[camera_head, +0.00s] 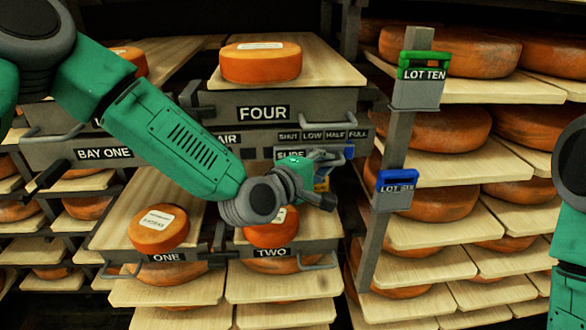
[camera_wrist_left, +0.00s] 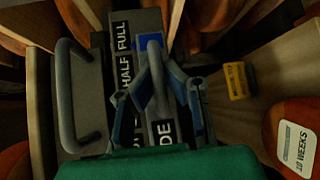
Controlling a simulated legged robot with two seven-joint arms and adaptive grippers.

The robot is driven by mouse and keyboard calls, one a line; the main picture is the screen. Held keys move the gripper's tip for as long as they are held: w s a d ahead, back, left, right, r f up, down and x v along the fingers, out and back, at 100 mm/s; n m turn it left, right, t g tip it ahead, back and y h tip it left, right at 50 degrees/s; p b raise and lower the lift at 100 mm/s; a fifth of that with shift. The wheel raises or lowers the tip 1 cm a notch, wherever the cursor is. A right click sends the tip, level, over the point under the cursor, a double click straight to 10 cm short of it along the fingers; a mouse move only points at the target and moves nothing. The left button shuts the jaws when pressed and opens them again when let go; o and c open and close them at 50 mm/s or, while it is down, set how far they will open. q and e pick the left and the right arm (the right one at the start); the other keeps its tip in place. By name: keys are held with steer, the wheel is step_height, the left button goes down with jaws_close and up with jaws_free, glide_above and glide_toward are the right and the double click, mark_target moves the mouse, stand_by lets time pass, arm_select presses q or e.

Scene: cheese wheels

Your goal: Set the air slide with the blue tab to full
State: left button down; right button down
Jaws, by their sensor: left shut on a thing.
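The air slide bears a SLIDE label (camera_head: 293,154), partly hidden behind my left gripper (camera_head: 328,165) in the head view. Above it runs a scale with SHUT, LOW, HALF and FULL (camera_head: 357,134). The blue tab (camera_head: 349,151) shows just below FULL; in the left wrist view the blue tab (camera_wrist_left: 148,42) lies beside the FULL label (camera_wrist_left: 122,36). There, the fingers of my left gripper (camera_wrist_left: 166,88) are closed around the slide's grey upright handle (camera_wrist_left: 156,62). My right gripper is out of view; only part of that arm shows at the right edge.
A post with a green LOT TEN tag (camera_head: 424,73) and a blue LOT SIX tag (camera_head: 396,190) stands right of my left gripper. Cheese wheels (camera_head: 260,62) sit on boards around. A yellow block (camera_wrist_left: 237,80) lies right of the fingers. A bar handle (camera_wrist_left: 72,100) is at left.

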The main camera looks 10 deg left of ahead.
arm_select(q)
steer(key=d, duration=0.2)
steer(key=shift+d+f, duration=0.35)
steer(key=shift+d, duration=0.15)
steer(key=shift+a+g, duration=0.25)
steer(key=shift+g, duration=0.05)
steer(key=c, duration=1.6)
jaws_free()
steer(key=shift+d+r, duration=0.1)
steer(key=shift+d, duration=0.25)
steer(key=shift+w+d+r, duration=0.1)
steer(key=shift+d+r, duration=0.05)
steer(key=shift+d, duration=0.15)
steer(key=shift+a, duration=0.2)
steer(key=a+v, duration=0.1)
steer(key=v, duration=0.6)
glide_toward(342, 163)
steer(key=shift+s+a+f, duration=0.1)
steer(key=shift+s+f, duration=0.3)
steer(key=shift+s, duration=0.35)
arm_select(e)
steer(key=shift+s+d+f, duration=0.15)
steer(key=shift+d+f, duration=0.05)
